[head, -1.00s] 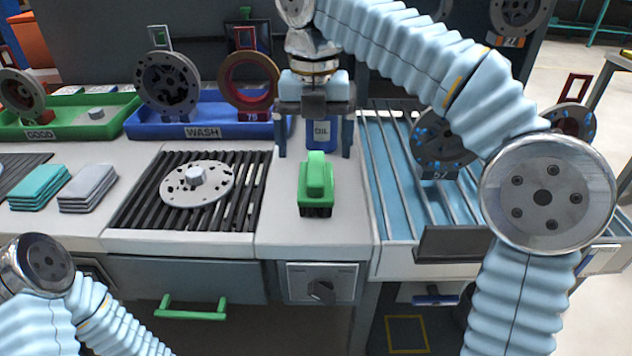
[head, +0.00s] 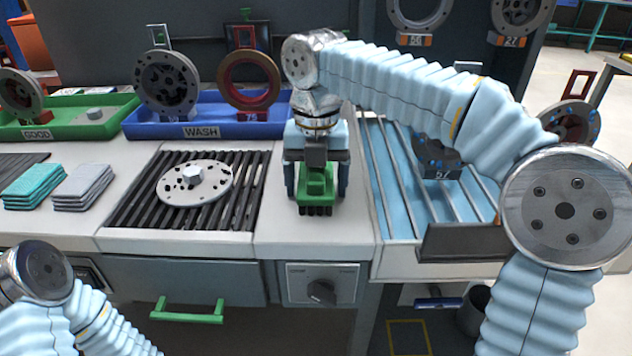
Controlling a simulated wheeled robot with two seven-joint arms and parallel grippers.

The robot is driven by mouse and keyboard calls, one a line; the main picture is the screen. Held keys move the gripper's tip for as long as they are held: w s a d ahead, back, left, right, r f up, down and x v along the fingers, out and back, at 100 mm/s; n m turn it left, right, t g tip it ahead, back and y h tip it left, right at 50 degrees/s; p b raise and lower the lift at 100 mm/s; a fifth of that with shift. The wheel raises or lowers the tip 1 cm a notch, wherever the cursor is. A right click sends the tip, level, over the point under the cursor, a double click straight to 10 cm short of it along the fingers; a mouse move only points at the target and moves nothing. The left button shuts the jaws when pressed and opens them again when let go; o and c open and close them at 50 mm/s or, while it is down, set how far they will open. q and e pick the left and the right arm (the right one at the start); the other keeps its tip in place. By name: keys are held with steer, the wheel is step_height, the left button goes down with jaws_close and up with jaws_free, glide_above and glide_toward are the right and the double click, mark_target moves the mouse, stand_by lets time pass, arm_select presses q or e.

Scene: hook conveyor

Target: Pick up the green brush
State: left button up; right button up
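The green brush (head: 318,201) sits on the white worktop in the middle of the head view, its dark bristles facing down. My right gripper (head: 317,185) is over it from above, one finger on each side. The fingers look closed against the brush's sides, and the gripper body hides the brush's upper part. The bristles are at or very near the worktop; I cannot tell if there is a gap. Part of my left arm shows at the lower left, but its gripper is out of view.
Left of the brush, a pale disc (head: 213,186) lies on a black grate (head: 130,205). A blue WASH tray (head: 160,131) and a green GOOD tray (head: 70,131) stand behind. Teal pads (head: 33,187) and grey pads (head: 84,187) lie left. A blue railed chute (head: 385,185) is right.

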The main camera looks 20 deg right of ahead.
steer(key=c, duration=0.8)
steer(key=shift+r, duration=0.45)
steer(key=r, duration=0.2)
steer(key=r+p, duration=0.1)
steer(key=shift+s+a+r, duration=0.1)
steer(key=shift+s+a, duration=0.1)
steer(key=shift+a, duration=0.1)
steer(key=s+r, duration=0.1)
steer(key=a+r, duration=0.1)
steer(key=r, duration=0.1)
steer(key=s+a+r, duration=0.1)
steer(key=shift+s+a+r+p, duration=0.15)
steer(key=shift+s+a+p, duration=0.05)
steer(key=shift+s+p, duration=0.15)
steer(key=s+a+r, duration=0.4)
steer(key=s+a, duration=0.2)
steer(key=s, duration=0.1)
steer(key=shift+s+a+r, duration=0.15)
steer(key=shift+a+r, duration=0.05)
steer(key=shift+r, duration=0.1)
